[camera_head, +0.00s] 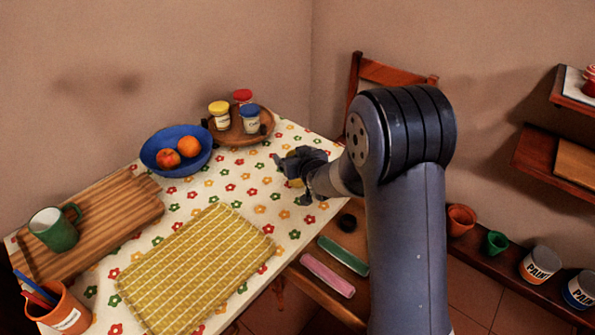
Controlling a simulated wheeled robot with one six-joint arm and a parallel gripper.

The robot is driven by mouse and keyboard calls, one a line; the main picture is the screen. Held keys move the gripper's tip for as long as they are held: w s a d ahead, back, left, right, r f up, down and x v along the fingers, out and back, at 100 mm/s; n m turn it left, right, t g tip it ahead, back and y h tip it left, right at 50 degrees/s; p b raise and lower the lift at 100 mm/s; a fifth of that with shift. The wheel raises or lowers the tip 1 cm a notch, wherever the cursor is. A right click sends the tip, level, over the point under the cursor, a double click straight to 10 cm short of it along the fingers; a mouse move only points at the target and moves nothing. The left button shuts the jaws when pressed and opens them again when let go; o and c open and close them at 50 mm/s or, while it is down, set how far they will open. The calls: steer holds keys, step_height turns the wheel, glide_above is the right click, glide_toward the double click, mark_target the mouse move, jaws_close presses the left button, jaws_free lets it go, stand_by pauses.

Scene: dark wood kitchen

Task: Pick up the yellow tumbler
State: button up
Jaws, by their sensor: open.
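A small yellow patch, which looks like part of the yellow tumbler (295,183), shows at my gripper near the right edge of the table. Most of it is hidden behind the gripper and wrist. My gripper (290,181) is open, with one finger on the far side of the yellow patch and one on the near side. I cannot tell whether the fingers touch it or whether it stands upright.
The flowered table (262,210) holds a blue fruit bowl (200,155), a round tray (222,137) with several jars, a yellow mat (195,265), a wooden board (120,208) with a green mug (54,230), and an orange pencil pot (62,312). A chair (395,73) stands behind.

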steer(key=c, duration=1.1)
steer(key=shift+r, duration=0.15)
